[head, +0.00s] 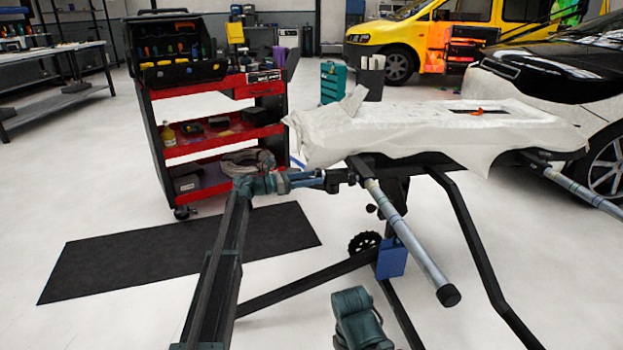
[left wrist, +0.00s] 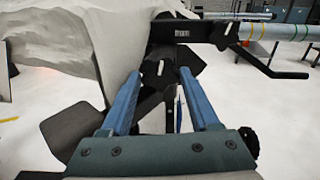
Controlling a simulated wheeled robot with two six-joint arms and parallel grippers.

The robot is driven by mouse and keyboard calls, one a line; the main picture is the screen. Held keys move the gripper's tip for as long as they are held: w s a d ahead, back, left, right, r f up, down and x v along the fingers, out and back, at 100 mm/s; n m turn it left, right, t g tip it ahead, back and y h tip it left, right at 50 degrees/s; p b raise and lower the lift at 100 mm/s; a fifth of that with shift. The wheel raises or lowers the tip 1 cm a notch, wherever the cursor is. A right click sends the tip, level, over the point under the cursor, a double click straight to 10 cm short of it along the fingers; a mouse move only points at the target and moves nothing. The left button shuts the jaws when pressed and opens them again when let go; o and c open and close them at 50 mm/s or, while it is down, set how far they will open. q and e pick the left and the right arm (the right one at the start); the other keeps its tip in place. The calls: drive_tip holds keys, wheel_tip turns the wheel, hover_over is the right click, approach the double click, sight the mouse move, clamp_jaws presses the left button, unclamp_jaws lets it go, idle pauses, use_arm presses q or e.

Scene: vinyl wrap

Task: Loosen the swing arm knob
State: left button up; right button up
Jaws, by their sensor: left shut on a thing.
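A black knob (left wrist: 158,72) sits on the frame of the work stand, below the edge of the white sheet. My left gripper (left wrist: 160,76) has its two blue fingers on either side of this knob, shut on it. In the head view my left gripper (head: 335,178) reaches in from the left to the stand's black joint, where the knob is mostly hidden. The stand's grey padded swing arm (head: 408,240) runs from near this joint toward the lower right.
A white sheet (head: 350,135) drapes over the stand's top. A red tool cart (head: 215,130) stands behind my left arm. A second black knob (left wrist: 229,35) sits on the upper bar. A black mat (head: 180,255) lies on open floor at left. Cars stand at the back right.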

use_arm(q)
drive_tip(key=n+p, duration=0.1)
drive_tip(key=n, duration=0.2)
drive_tip(key=shift+s+r, duration=0.1)
drive_tip(key=shift+n+g+y, duration=0.3)
drive_tip(key=shift+n+g, duration=0.1)
drive_tip(key=shift+n, duration=1)
drive_tip(key=o, duration=1.1)
drive_tip(key=shift+c, duration=0.2)
drive_tip(key=f+p+v, duration=0.1)
drive_tip(key=v, duration=1.2)
drive_tip(key=shift+s+a+r, duration=0.15)
drive_tip(key=shift+a+r, duration=0.2)
drive_tip(key=shift+r, duration=0.1)
